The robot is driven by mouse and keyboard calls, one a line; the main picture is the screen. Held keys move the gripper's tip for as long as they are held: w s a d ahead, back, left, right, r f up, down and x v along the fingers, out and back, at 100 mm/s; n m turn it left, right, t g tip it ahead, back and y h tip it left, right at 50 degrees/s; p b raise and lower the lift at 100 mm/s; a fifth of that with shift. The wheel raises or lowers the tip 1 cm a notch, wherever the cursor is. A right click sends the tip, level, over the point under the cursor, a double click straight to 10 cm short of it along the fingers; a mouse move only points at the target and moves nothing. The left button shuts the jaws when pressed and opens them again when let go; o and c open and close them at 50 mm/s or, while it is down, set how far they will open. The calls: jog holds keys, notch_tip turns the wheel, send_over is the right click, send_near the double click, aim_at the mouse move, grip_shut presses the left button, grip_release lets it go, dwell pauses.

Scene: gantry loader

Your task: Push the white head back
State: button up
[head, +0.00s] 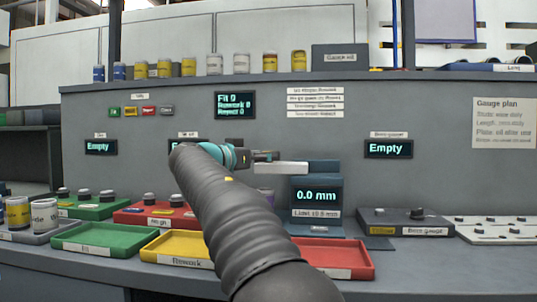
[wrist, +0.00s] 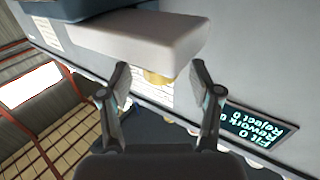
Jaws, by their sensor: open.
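The white head (head: 284,168) is a pale bar sticking out to the left from the blue-grey gauge (head: 318,192), whose screen reads 0.0 mm. In the wrist view the white head (wrist: 140,35) is a large block just beyond my fingertips. My gripper (head: 268,156) is at the head's left end in the head view. In the wrist view my gripper (wrist: 160,74) has its two fingers spread with nothing held between them. I cannot tell whether a finger touches the head. My arm hides part of the space below it.
Cans (head: 242,64) line the shelf above. Green (head: 95,247), yellow (head: 178,262) and red (head: 335,273) trays lie along the bench front. A bore gauge box (head: 405,229) stands to the right. A Fit, Rework and Reject screen (head: 235,105) hangs on the panel.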

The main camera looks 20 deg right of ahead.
jog(key=shift+x, duration=1.25)
jog(key=shift+c, duration=0.2)
grip_shut()
